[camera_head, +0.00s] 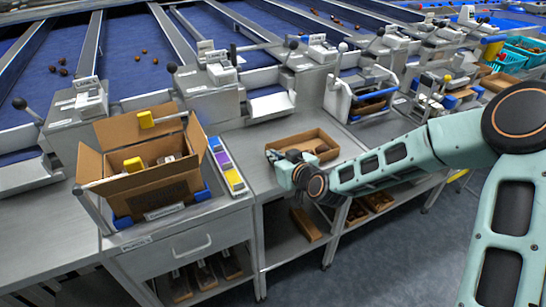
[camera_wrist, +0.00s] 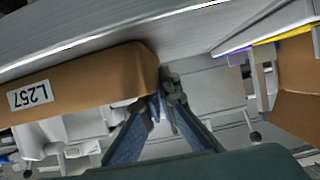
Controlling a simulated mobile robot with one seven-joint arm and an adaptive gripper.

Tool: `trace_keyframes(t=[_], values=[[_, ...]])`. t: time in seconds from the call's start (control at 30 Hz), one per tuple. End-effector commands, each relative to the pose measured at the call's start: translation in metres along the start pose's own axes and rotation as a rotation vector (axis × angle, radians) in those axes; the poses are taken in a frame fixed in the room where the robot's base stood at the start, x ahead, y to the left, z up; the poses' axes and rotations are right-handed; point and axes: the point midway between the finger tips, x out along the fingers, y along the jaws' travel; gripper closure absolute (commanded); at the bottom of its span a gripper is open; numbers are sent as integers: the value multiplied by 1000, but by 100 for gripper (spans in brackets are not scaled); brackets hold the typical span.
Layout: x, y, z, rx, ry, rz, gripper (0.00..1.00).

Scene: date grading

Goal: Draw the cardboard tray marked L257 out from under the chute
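The cardboard tray (camera_head: 322,137) sits on the grey counter, in front of a chute. In the wrist view its brown wall (camera_wrist: 100,78) fills the upper left, with a white label reading L257 (camera_wrist: 30,95). My gripper (camera_head: 286,172) is at the tray's near left corner. In the wrist view its fingertips (camera_wrist: 163,97) are close together around the end of the tray wall, one on each side, and look shut on it. The exact contact is partly hidden. The tray's contents are hard to make out.
An open cardboard carton (camera_head: 150,190) stands to the left, with a coloured strip (camera_head: 226,167) beside it. A chute (camera_head: 270,103) and a lever stand behind the tray. The counter's front edge is close below my gripper, and shelves (camera_head: 305,225) lie beneath.

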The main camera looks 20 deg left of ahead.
Motion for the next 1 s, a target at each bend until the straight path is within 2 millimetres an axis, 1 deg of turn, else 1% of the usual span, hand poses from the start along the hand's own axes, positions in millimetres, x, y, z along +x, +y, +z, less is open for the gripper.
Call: trace_keyframes(t=[0.2,0.4,0.43,0.67,0.77,0.87,1.0], values=[[0,0,0,0,0,0,100],[0,0,0,0,0,0,78],[0,0,0,0,0,0,75],[0,0,0,0,0,0,75],[-3,1,0,-1,0,1,75],[-13,1,0,-2,-1,1,75],[-38,2,0,-4,-1,3,75]])
